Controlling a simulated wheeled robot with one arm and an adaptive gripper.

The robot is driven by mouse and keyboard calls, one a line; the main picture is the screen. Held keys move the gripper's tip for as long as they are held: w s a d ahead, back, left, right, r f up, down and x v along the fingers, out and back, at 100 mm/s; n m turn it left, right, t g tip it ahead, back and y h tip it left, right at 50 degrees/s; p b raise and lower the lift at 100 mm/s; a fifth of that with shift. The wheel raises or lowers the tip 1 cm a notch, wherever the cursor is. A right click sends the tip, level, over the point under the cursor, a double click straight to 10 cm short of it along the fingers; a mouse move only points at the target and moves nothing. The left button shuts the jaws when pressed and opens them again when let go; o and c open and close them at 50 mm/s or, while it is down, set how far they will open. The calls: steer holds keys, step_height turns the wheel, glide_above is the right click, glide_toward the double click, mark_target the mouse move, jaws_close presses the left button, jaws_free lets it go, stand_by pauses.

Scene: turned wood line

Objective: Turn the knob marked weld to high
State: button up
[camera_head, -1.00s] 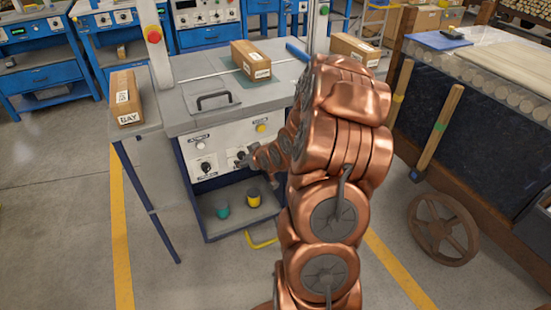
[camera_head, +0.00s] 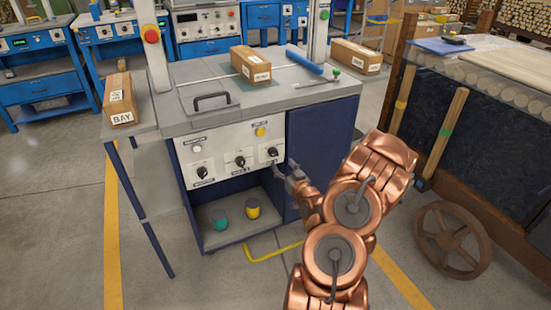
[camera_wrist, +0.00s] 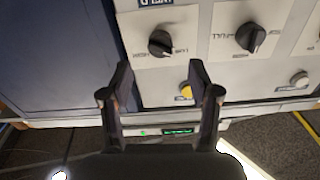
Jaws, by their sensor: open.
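The pale control panel (camera_head: 230,150) has three black knobs: left (camera_head: 202,173), middle (camera_head: 240,161) and right (camera_head: 272,153). Their labels are too small or blurred to read, so I cannot tell which is marked weld. My gripper (camera_head: 290,178) is just right of and below the right knob, near the dark blue door. In the wrist view, the panel appears upside down. My gripper (camera_wrist: 160,76) is open and empty there, its fingers spread below the right knob (camera_wrist: 160,43), apart from it. The middle knob (camera_wrist: 251,36) shows farther right.
A yellow button (camera_head: 260,132) and a pale button (camera_head: 197,148) sit above the knobs. A teal cup (camera_head: 220,219) and a yellow cup (camera_head: 253,208) stand on the shelf below. A boxed side table (camera_head: 130,130) is left; a spoked wheel (camera_head: 450,240) is right.

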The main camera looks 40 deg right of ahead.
mark_target(275, 155)
steer(key=x, duration=0.6)
steer(key=shift+w, duration=0.3)
steer(key=shift+d, duration=0.1)
steer(key=shift+c, duration=0.2)
steer(key=c, duration=1.1)
steer(key=shift+m, duration=0.4)
steer(key=m, duration=1.1)
steer(key=m+b, duration=0.1)
steer(key=m, duration=1.1)
steer(key=shift+r, duration=0.2)
